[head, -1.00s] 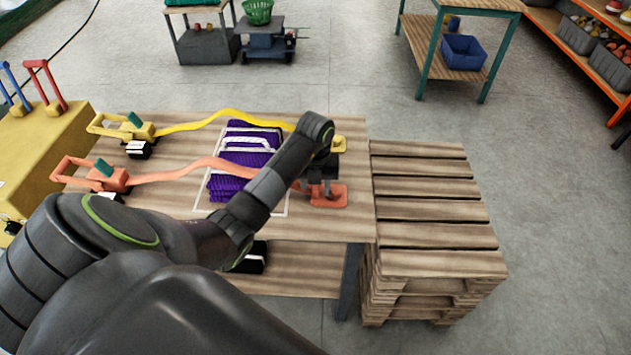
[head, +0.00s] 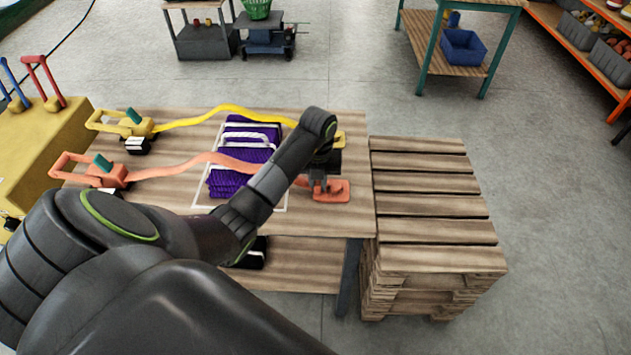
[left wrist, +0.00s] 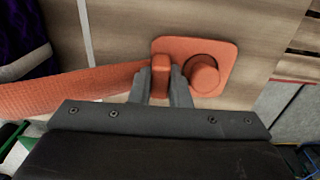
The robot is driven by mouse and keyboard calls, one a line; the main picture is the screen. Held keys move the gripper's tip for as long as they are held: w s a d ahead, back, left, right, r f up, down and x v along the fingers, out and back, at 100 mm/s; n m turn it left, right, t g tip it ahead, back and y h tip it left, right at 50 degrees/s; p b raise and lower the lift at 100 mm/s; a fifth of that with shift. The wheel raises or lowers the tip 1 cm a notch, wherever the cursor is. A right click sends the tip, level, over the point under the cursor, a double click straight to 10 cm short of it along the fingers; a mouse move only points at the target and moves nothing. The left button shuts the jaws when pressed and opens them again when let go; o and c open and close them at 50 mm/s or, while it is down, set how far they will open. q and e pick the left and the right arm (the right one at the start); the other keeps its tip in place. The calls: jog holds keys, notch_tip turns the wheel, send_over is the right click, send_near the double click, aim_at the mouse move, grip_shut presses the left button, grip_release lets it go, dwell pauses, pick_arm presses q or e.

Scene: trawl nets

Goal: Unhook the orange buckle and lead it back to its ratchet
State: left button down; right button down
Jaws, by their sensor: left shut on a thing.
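The orange buckle (left wrist: 161,76) is the end piece of an orange strap (left wrist: 90,91). In the left wrist view my left gripper (left wrist: 162,84) is shut on the buckle. The buckle lies over the orange plate (left wrist: 222,54), beside its round post (left wrist: 204,76); I cannot tell whether it is clear of the plate's surface. In the head view the orange plate (head: 333,190) is near the table's right edge, partly hidden by my gripper. The strap runs left over a purple net bundle (head: 232,183) to the orange ratchet (head: 107,174). My right gripper does not show.
A yellow strap (head: 220,112) runs from a yellow ratchet (head: 138,126) across the back of the table (head: 330,222). A pallet stack (head: 430,205) stands against the table's right side. A yellow block (head: 40,140) with red and blue handles is at the left.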

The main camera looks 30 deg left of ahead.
pick_arm(q)
jog(key=shift+d+r, duration=0.1)
jog(key=shift+r, duration=0.15)
dwell(0.3)
jog(key=shift+r+p, duration=0.4)
jog(key=shift+p, duration=0.15)
jog(key=shift+r+p, duration=2.1)
jog(key=shift+r, duration=0.45)
jog(key=shift+f, duration=0.1)
